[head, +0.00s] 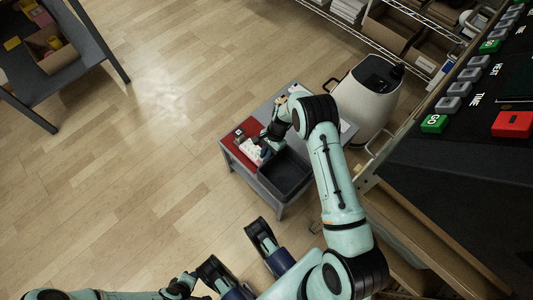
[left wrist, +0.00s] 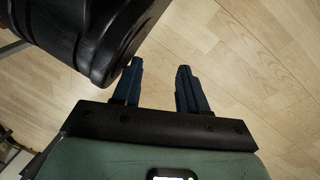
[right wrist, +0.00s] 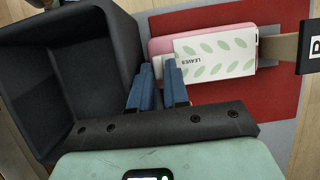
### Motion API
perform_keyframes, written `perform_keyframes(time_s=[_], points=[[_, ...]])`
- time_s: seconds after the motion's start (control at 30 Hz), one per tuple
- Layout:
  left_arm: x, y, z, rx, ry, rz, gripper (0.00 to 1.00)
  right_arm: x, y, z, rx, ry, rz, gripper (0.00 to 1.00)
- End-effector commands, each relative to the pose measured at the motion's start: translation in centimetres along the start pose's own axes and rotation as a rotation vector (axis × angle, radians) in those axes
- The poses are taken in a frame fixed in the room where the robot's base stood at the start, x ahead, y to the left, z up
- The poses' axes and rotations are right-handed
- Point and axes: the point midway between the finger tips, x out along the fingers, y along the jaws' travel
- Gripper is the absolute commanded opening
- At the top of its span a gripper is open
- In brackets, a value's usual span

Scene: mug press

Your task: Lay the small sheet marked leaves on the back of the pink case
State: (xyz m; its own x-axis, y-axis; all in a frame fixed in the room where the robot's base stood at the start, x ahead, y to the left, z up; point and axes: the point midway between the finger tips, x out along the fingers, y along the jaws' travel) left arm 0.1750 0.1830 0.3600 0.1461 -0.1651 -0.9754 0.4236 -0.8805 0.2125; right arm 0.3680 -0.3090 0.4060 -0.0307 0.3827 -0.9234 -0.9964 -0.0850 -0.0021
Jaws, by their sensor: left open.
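The small white sheet marked leaves (right wrist: 215,52), with pale green leaf prints, lies over the pink case (right wrist: 160,47) in the right wrist view. The case's pink edge shows at the left and along the top and right of the sheet. My right gripper (right wrist: 158,63) is at the sheet's left end, its blue fingertips over the case with a narrow gap between them. Whether they grip anything is unclear. In the head view my right gripper (head: 266,147) partly hides the spot. My left gripper (left wrist: 160,68) is open and empty above the floor.
The case rests on a red mat (right wrist: 240,97) on a small grey table (head: 278,212). A dark open bin (right wrist: 40,80) stands left of the case. A tan strap with a black end piece (right wrist: 309,48) lies to its right. A pale rounded container (head: 365,105) stands behind.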

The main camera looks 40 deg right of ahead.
Motion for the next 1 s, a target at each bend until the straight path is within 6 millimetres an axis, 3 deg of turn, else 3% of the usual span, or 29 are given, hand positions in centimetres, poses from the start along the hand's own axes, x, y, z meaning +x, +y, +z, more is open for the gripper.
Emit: perform_keyframes(time_s=[0.17, 0.5, 0.6, 1.0], points=[[-1.0, 0.9, -1.1, 0.01, 0.035, 0.016, 0.43, -2.4, 0.1, 0.1, 0.001, 0.001, 0.002, 0.2], [-3.2, 3.1, -3.6, 0.031, 0.123, 0.056, 0.43, -9.7, 0.1, 0.1, 0.001, 0.002, 0.0, 0.2], [-3.4, 3.2, -3.2, 0.032, 0.112, 0.056, 0.43, -11.1, 0.1, 0.0, 0.001, 0.001, 0.001, 0.2], [-3.5, 3.2, -2.8, 0.034, 0.1, 0.057, 0.43, -12.2, 0.1, 0.0, 0.001, 0.0, 0.002, 0.2]])
